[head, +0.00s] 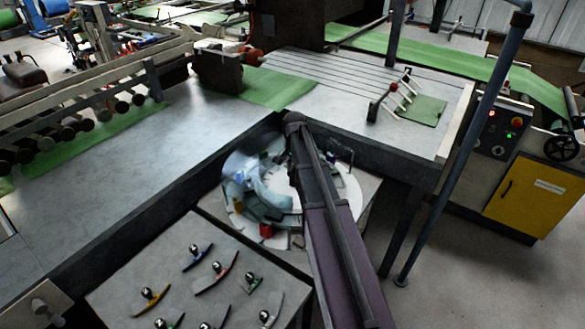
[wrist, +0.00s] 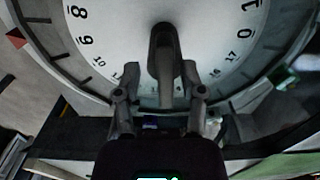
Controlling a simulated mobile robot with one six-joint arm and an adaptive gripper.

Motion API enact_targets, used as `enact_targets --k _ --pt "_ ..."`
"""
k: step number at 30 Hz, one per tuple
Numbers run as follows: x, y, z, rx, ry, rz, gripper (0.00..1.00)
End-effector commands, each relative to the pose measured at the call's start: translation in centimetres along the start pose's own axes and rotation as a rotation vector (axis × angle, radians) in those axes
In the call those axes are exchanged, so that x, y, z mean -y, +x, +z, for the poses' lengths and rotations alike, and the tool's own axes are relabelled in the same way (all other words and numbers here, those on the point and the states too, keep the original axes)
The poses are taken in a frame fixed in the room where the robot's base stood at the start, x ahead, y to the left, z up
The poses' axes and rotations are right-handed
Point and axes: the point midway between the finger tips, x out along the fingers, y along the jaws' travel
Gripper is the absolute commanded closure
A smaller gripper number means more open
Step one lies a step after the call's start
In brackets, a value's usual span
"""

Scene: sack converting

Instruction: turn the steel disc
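The steel disc (wrist: 215,35) fills the upper part of the wrist view, with black numbers and tick marks around its edge. A dark upright handle (wrist: 163,55) stands out from it. My gripper (wrist: 161,76) is open, with one finger on each side of the handle and a visible gap to each. I cannot tell whether anything touches. In the head view, the pale round disc (head: 282,178) lies in the gap between the tables, partly covered by my arm and blurred. My fingers cannot be made out there.
A red marker (wrist: 16,38) sits beside the disc's rim. A table with several small knobbed curved pieces (head: 125,285) stands in front at the left. A steel table (head: 150,160) and a slatted table (head: 340,75) border the gap. Open floor lies at right.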

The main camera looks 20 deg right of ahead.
Motion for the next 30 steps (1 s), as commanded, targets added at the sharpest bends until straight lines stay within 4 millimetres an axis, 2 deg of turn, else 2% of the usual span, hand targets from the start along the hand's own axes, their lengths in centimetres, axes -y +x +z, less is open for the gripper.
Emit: enact_targets --k 17,23,30 --pt "0.3 -0.5 -0.2 -0.003 -0.001 -0.003 0.46" --pt "0.3 -1.9 -0.2 -0.004 -0.001 -0.003 0.46" --pt "0.3 -5.1 -0.2 -0.004 -0.001 -0.004 0.46"
